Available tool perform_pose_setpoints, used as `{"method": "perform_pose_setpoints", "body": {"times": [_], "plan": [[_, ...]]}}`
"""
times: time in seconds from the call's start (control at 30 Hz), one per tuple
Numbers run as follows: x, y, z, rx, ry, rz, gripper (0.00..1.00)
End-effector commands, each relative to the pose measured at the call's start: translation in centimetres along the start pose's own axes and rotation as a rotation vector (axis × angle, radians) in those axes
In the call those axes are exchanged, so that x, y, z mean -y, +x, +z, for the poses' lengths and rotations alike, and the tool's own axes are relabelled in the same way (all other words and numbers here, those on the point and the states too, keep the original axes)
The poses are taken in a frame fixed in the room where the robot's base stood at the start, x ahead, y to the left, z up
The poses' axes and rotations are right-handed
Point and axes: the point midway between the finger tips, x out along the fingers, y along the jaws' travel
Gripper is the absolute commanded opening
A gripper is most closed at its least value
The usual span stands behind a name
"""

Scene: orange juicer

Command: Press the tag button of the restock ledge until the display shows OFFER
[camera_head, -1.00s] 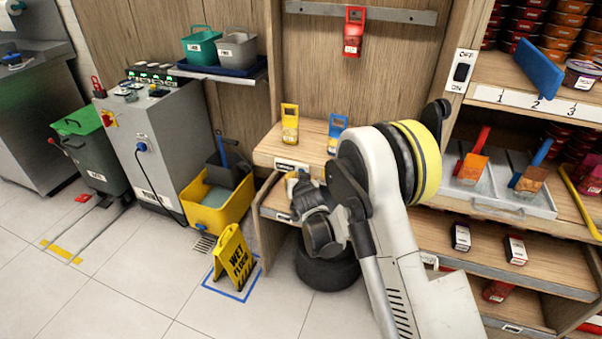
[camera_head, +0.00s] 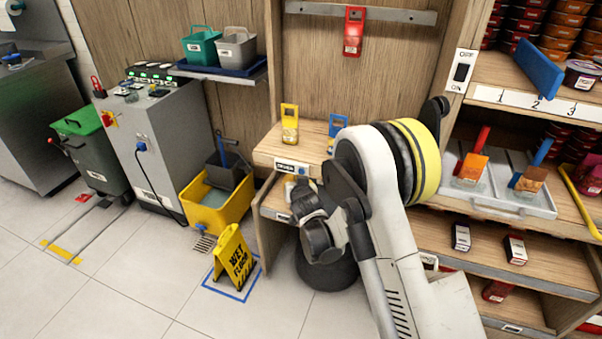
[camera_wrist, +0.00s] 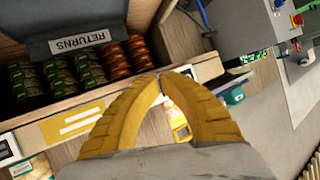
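The wooden restock ledge (camera_head: 270,151) stands left of my arm in the head view, with a yellow-handled and a blue-handled tool on it. A small tag (camera_head: 287,165) sits on its front edge, with a small blue patch (camera_head: 302,171) at its right end. The lettering is too small to read surely. My gripper (camera_head: 292,186) is just below the tag, partly hidden by my wrist. In the wrist view its yellow fingers meet at the tips (camera_wrist: 160,77), with nothing seen between them. I cannot tell whether they touch anything.
A lower shelf lies under the ledge. A yellow wet-floor sign (camera_head: 232,258) and a yellow bucket (camera_head: 217,211) stand to the left. Shelving with a grey tray (camera_head: 500,203) is at right. The wrist view shows an upside-down RETURNS box (camera_wrist: 80,42). Floor at lower left is clear.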

Motion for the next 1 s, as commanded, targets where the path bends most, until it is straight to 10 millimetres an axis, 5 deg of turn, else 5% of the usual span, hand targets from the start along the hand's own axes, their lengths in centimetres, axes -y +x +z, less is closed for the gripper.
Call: {"method": "perform_pose_setpoints", "body": {"times": [0.63, 1.0], "plan": [[2.0, -3.7, 2.0, 0.000, 0.000, 0.000, 0.00], [2.1, -4.0, 2.1, 0.000, 0.000, 0.000, 0.00]]}}
